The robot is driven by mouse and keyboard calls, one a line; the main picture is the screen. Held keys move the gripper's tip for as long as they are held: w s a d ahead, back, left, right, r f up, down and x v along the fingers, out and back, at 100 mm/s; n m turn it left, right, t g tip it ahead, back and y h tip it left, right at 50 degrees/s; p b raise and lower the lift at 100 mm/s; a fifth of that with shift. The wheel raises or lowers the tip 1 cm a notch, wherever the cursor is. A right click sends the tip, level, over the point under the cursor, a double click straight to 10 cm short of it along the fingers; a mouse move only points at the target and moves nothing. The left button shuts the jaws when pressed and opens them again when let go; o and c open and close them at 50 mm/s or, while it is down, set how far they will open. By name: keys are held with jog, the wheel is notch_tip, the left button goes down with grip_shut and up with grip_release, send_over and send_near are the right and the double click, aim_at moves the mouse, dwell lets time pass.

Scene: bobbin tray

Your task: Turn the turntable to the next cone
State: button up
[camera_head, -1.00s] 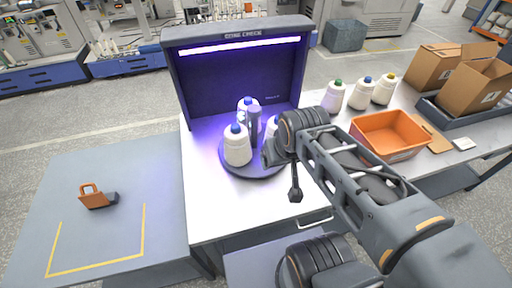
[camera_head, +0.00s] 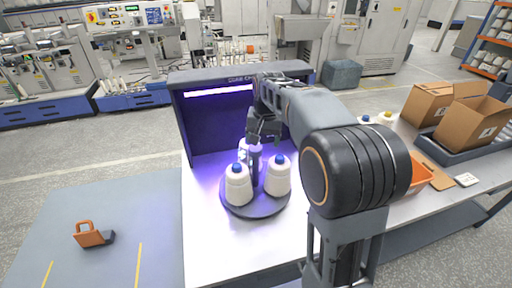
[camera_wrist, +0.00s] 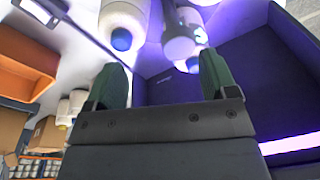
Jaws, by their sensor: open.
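The dark round turntable (camera_head: 256,207) stands on the white bench in front of the purple-lit booth. It bears white cones with blue tips: a left cone (camera_head: 238,186), a right cone (camera_head: 278,176) and a rear cone (camera_head: 243,149) partly hidden. A grey central post (camera_head: 255,168) rises between them. My gripper (camera_head: 262,128) is above the post, pointing down. In the wrist view, my gripper's two green fingers (camera_wrist: 161,80) are apart with nothing between them. The post (camera_wrist: 180,42) and a cone (camera_wrist: 122,24) show beyond the fingertips.
The booth (camera_head: 190,125) walls in the turntable's back. An orange bin (camera_head: 420,174), more cones (camera_head: 386,118) and cardboard boxes (camera_head: 470,115) are at the right.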

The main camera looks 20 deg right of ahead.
jog(key=m, duration=0.2)
send_near(256, 148)
jog(key=shift+w+d, duration=0.35)
jog(key=shift+d, duration=0.05)
notch_tip(256, 148, up, 4)
jog(key=m, duration=0.3)
jog(key=shift+g, duration=0.3)
jog(key=f, duration=0.9)
jog(key=a+f, duration=0.1)
jog(key=f, duration=0.3)
jog(key=shift+w+f+p, duration=0.25)
jog(key=shift+w+p, duration=0.05)
jog(key=shift+w, duration=0.05)
jog(key=c, duration=1.3)
